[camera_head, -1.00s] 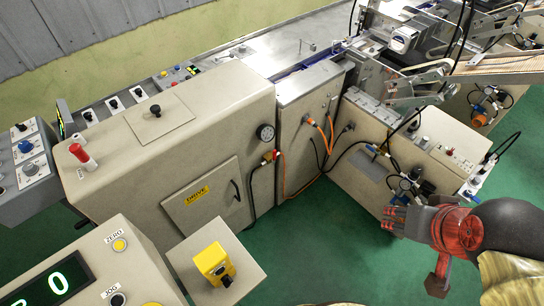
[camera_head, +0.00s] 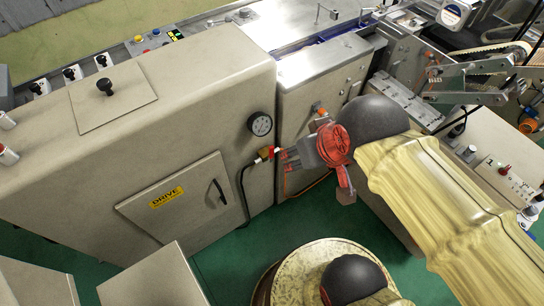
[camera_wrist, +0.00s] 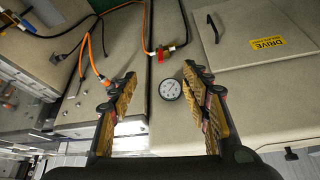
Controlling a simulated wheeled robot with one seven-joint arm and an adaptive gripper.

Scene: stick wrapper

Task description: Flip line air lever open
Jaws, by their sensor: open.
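The line air lever (camera_head: 268,152) is a small red handle on a brass valve. It sits on the side of the beige machine cabinet, below and right of a round pressure gauge (camera_head: 260,124). In the wrist view the red lever (camera_wrist: 164,52) is near the top middle, beyond the fingertips, with the gauge (camera_wrist: 170,89) between the fingers. My gripper (camera_head: 284,160) is open, just right of the lever in the head view. In the wrist view my gripper (camera_wrist: 160,76) has its two fingers wide apart with nothing between them.
A cabinet door with a yellow DRIVE label (camera_head: 167,196) and black handle is left of the valve. A black hose (camera_head: 243,190) hangs from the valve. Orange cables (camera_wrist: 105,32) run beside it in the wrist view. Green floor (camera_head: 230,262) lies open below the cabinet.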

